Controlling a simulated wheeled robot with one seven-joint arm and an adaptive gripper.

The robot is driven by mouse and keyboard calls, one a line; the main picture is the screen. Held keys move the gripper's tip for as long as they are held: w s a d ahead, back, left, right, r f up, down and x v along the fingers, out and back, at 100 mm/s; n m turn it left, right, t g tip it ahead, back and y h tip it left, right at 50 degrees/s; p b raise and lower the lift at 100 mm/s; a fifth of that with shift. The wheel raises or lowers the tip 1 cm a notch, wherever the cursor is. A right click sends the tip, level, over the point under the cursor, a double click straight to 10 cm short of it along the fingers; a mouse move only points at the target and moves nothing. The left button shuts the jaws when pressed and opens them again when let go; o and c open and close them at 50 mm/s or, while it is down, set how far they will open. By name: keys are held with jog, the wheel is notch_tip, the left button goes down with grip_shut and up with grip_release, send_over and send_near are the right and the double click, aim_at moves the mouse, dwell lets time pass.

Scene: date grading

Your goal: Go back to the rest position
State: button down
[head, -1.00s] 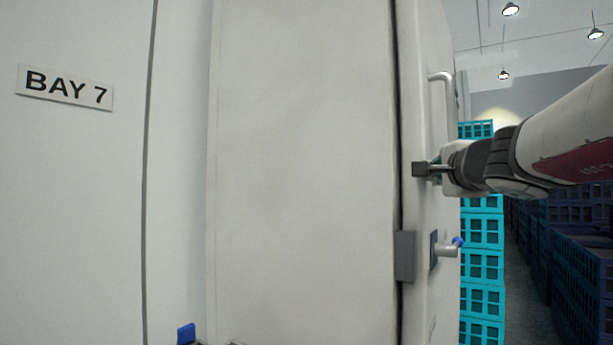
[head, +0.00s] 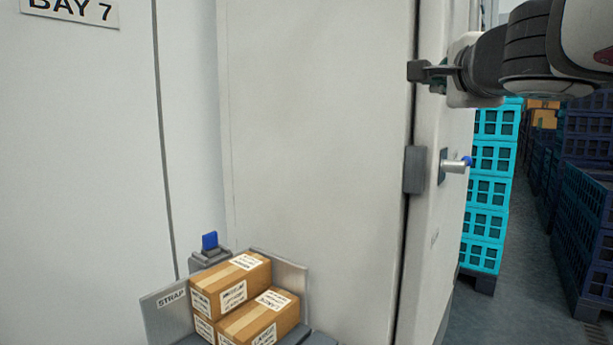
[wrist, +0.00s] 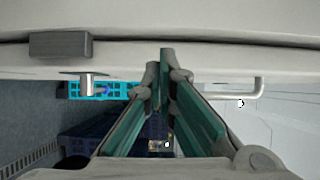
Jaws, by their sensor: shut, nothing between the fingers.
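My gripper (head: 430,72) is at the upper right of the head view, in front of the edge of a white door (head: 440,210). In the wrist view my gripper (wrist: 162,75) points at the door edge, its green-sided fingers together with nothing between them. The door carries a grey latch block (head: 414,169) and a short metal handle with a blue tip (head: 455,166). The wrist view also shows a long bar handle (wrist: 262,88) to the right of the fingers. I cannot tell whether the fingertips touch the door.
Cardboard boxes (head: 231,282) sit on a grey stand marked STRAP (head: 165,315) at the lower left. A BAY 7 sign (head: 72,10) is on the left wall. Turquoise crates (head: 490,190) are stacked behind the door. Dark blue crates (head: 585,200) line an aisle with clear floor (head: 520,270).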

jog(key=s+a+f+n+g+y, duration=0.4)
jog(key=s+a+f+n, duration=0.3)
jog(key=f, duration=0.2)
jog(key=s+a+f+n+g+y, duration=0.35)
jog(key=s+a+f+n, duration=0.3)
jog(key=f, duration=0.35)
jog(key=s+d+f+n+g+h, duration=0.3)
jog(key=s+d+f+g, duration=0.2)
jog(key=s+f, duration=0.5)
jog(key=s+d+f+n+g+h, duration=0.25)
jog(key=s+d+f+g, duration=0.4)
jog(key=s, duration=0.65)
notch_tip(320, 180, up, 29)
jog(key=a+t+p, duration=0.1)
jog(key=t+p, duration=0.4)
jog(key=p, duration=2.3)
jog(key=shift+r, duration=0.2)
jog(key=shift+w, duration=0.1)
